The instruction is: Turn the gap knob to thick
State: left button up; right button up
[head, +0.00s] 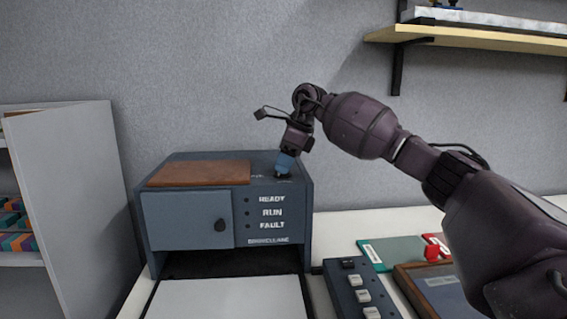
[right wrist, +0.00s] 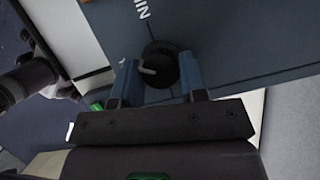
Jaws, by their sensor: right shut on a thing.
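The gap knob (right wrist: 159,65) is a round black knob with a pale pointer, on the top of the blue-grey machine (head: 187,221). In the right wrist view it sits between the two blue fingers of my right gripper (right wrist: 158,84), which is shut on it. In the head view my right gripper (head: 285,165) points down onto the machine's top right and mostly hides the knob. Part of a printed label shows beside the knob, but I cannot read the knob's setting. My left gripper is not in view.
A brown board (head: 200,173) lies on the machine's top. A tray (head: 228,299) extends from its front. A button box (head: 359,290), a green-edged panel (head: 392,252) and a framed panel (head: 436,287) lie to the right. A grey cabinet (head: 72,200) stands left; a wall shelf (head: 480,37) hangs upper right.

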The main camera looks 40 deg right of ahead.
jog(key=n+g, duration=0.1)
jog(key=n, duration=0.1)
jog(key=shift+w+f+n+y+b, duration=0.1)
jog(key=shift+n+y+b, duration=0.2)
jog(key=shift+n+b, duration=0.1)
jog(key=n, duration=0.2)
jog(key=shift+n+g+b, duration=0.3)
jog(key=shift+g+b, duration=0.05)
jog(key=shift+g, duration=0.05)
jog(key=shift+n+y, duration=0.3)
jog(key=shift+n+g, duration=0.3)
jog(key=o, duration=0.9)
jog(key=shift+d, duration=0.1)
jog(key=shift+v, duration=5.55)
